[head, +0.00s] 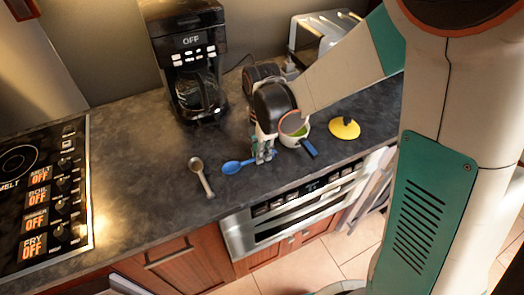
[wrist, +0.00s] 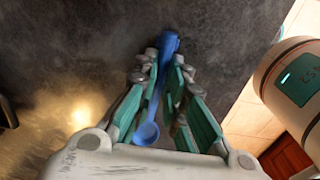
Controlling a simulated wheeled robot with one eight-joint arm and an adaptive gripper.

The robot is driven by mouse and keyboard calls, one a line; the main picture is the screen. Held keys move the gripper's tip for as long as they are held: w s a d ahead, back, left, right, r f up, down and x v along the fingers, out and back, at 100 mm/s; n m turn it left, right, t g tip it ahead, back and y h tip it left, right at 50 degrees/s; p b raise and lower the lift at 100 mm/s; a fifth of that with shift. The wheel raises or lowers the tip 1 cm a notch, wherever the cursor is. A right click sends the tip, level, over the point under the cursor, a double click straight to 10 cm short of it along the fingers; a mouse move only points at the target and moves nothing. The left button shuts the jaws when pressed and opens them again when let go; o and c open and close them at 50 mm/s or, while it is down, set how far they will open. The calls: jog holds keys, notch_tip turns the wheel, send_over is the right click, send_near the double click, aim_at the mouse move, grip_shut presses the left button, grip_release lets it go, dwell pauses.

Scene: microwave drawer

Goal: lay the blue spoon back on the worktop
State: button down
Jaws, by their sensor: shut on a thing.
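The blue spoon (head: 232,167) is at the front part of the dark worktop (head: 130,165), with its bowl pointing left in the head view. My gripper (head: 264,158) points down and is shut on the spoon's handle. The wrist view also shows the blue spoon (wrist: 168,45) running between the fingers of my gripper (wrist: 164,72). The spoon is at or very near the worktop surface; I cannot tell whether it touches. Part of the handle is hidden by the fingers.
A metal spoon (head: 202,177) lies left of the blue one. A coffee maker (head: 190,60) is behind, a stove (head: 45,190) at left. Left of the metal spoon is clear.

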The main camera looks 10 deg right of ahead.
jog(key=shift+f, duration=0.1)
jog(key=c, duration=1.6)
grip_release()
jog(key=shift+o, duration=0.2)
notch_tip(320, 180, up, 12)
jog(key=s+d+r+m+t, duration=0.2)
jog(key=s+d+m, duration=0.3)
jog(key=m, duration=0.5)
jog(key=s+d+r+m+t, duration=0.2)
jog(key=s+d+m+t, duration=0.3)
jog(key=s+m, duration=0.4)
jog(key=shift+s+d+r+m, duration=0.3)
jog(key=shift+s+m, duration=0.1)
jog(key=shift+m, duration=0.7)
